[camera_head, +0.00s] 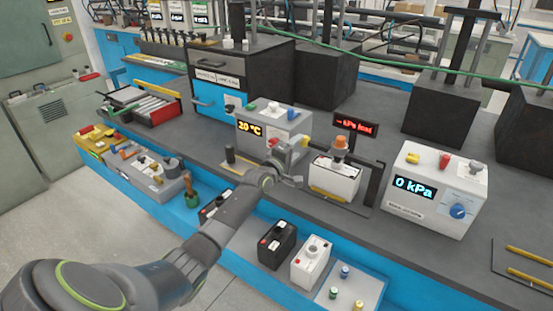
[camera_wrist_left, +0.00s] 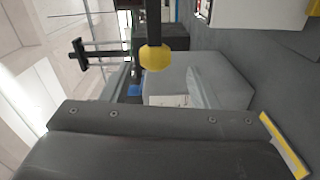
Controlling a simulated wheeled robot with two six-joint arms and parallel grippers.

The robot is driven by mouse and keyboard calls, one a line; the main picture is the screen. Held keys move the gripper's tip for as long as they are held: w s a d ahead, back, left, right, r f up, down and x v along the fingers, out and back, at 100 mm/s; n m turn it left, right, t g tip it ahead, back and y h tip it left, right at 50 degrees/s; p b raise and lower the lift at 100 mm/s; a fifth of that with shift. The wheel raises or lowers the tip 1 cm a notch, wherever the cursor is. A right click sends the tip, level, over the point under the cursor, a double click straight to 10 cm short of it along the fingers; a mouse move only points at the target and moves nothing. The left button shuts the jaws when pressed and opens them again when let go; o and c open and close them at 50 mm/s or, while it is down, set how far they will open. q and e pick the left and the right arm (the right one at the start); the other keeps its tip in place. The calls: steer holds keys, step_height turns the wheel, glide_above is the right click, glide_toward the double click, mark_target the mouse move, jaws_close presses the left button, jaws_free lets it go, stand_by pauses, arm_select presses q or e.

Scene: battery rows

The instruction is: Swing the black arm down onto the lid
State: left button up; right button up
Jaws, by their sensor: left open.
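A yellow knob (camera_wrist_left: 155,57) on a black rod (camera_wrist_left: 153,20), likely the black arm, hangs in the left wrist view. My left gripper (camera_wrist_left: 160,88) is open, with the knob between or just beyond its pale fingers; contact cannot be told. In the head view my left gripper (camera_head: 294,163) is beside a yellow end (camera_head: 303,141), left of a white box (camera_head: 333,180). An orange knob (camera_head: 341,142) tops this box, perhaps on its lid. The black arm's full length is hard to make out. My right gripper is out of view.
A red-lettered display (camera_head: 355,125) stands behind the white box. A grey 20 °C unit (camera_head: 273,128) is behind my gripper. A 0 kPa unit (camera_head: 437,188) stands at right. Batteries (camera_head: 277,243) line the front, and a dark frame (camera_head: 376,184) is right of the box.

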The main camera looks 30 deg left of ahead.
arm_select(q)
steer(key=s+p, duration=0.3)
steer(key=s, duration=0.8)
steer(key=shift+a+f+p, duration=0.15)
steer(key=shift+p, duration=0.2)
